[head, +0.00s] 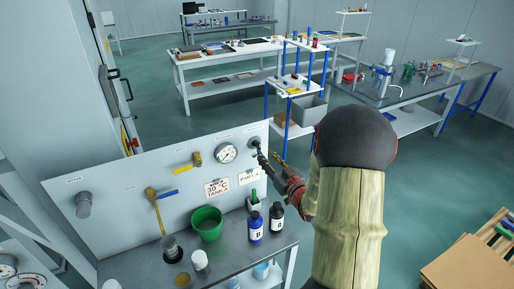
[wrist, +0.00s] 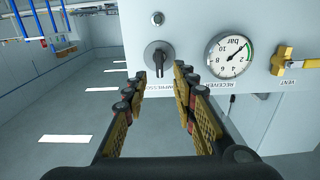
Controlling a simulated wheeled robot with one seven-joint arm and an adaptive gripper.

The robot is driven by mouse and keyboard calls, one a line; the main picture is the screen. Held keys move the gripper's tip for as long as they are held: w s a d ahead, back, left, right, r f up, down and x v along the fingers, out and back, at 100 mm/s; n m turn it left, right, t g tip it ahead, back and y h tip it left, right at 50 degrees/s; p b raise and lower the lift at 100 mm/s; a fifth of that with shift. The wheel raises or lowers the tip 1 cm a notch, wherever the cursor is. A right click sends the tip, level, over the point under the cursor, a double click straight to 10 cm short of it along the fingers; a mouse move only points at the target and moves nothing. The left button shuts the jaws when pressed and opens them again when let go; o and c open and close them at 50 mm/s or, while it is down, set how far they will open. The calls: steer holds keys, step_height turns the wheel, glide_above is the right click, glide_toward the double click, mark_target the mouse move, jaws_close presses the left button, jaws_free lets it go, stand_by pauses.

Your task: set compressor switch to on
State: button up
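The compressor switch (wrist: 158,60) is a dark rotary knob on a round plate, seen in the upside-down wrist view. Its handle stands about upright in that picture. Its label (wrist: 140,88) is partly hidden by my fingers. In the head view the switch (head: 255,142) is at the panel's upper right, partly covered by my fingers. My gripper (wrist: 158,78) is open, its two fingers apart on either side of the knob's line. It appears in front of the knob and not closed on it; the exact gap is unclear. It also shows in the head view (head: 264,160).
A pressure gauge (wrist: 230,56) and a vent valve with a brass body (wrist: 284,60) sit beside the switch. A small round fitting (wrist: 157,18) is near it. Below the panel (head: 120,190) are a green bucket (head: 207,224) and bottles (head: 256,228) on a bench.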

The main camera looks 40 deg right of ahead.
mark_target(260, 148)
steer(key=x, duration=0.7)
steer(key=shift+w, duration=0.15)
steer(key=shift+c, duration=0.4)
jaws_close()
